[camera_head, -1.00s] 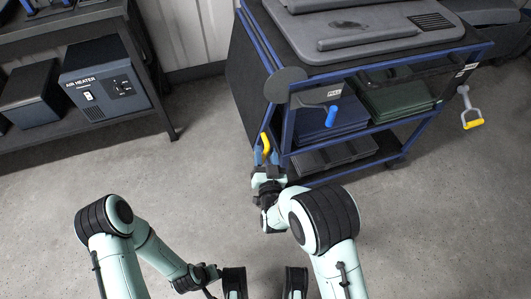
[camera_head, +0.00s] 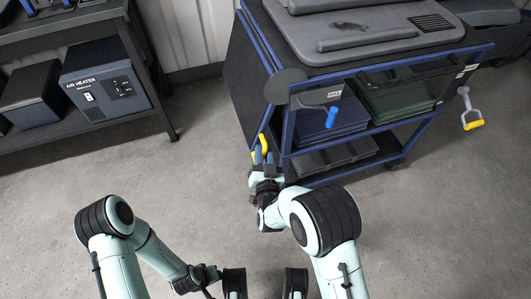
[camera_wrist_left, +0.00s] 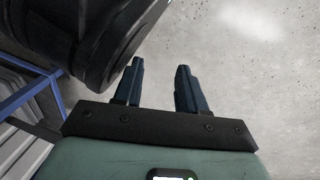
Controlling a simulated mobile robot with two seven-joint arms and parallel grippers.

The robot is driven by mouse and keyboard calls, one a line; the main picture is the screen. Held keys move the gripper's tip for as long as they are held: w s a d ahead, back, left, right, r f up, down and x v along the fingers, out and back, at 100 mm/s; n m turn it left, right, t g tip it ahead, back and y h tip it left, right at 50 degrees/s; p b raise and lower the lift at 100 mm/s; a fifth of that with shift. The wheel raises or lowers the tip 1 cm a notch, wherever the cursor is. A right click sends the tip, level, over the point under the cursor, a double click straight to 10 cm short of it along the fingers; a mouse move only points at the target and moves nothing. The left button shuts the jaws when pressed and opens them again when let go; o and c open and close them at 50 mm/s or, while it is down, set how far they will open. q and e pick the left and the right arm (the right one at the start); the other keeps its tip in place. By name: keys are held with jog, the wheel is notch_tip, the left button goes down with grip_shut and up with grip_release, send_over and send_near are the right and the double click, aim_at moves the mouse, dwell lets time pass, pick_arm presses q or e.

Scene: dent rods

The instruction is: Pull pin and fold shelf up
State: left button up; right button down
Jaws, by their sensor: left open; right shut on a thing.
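The blue-framed cart (camera_head: 360,133) stands at the upper right, with a dark flat panel (camera_head: 240,85) on its left side. A yellow handle (camera_head: 262,145), apparently the pin's grip, shows low at the cart's near left corner. My right gripper (camera_head: 264,158) is shut on this yellow handle, its fingers partly covering it. The pin's shaft is hidden. My left arm is low at the left in the head view. In the left wrist view my left gripper (camera_wrist_left: 158,85) is open, with nothing between its fingers.
A blue handle (camera_head: 331,117) hangs at the cart's front. A grey handle with a yellow grip (camera_head: 472,118) is on the cart's right side. A dark shelf unit with an air heater (camera_head: 104,85) stands at the left. The floor between is clear.

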pick_arm(q)
jog(key=w+r+t+p, duration=0.2)
jog(key=w+r+p, duration=0.1)
jog(key=w+r, duration=0.2)
pick_arm(e)
jog(key=s+a+r+m+g, duration=0.1)
jog(key=s+a+r+m, duration=0.2)
jog(key=a+r+m, duration=0.5)
pick_arm(q)
jog(key=s+d+r+g+h+p, duration=0.1)
jog(key=s+d+r+g+p, duration=0.1)
jog(key=s, duration=0.3)
jog(key=shift+s+d+r+m+p, duration=0.3)
jog(key=shift+s+d+r, duration=0.1)
jog(key=shift+d, duration=0.3)
pick_arm(e)
jog(key=a+r+m+y, duration=0.1)
jog(key=a+r+m, duration=0.1)
jog(key=r, duration=0.5)
jog(key=s+a+r+m+g+y, duration=0.1)
jog(key=a+r+m, duration=0.1)
jog(key=a+r, duration=0.2)
jog(key=shift+s+r+m, duration=0.25)
jog(key=shift+r+m, duration=0.05)
jog(key=shift+r, duration=1.6)
jog(key=c, duration=1.1)
grip_release()
jog(key=shift+f+g, duration=0.1)
jog(key=shift+g, duration=0.2)
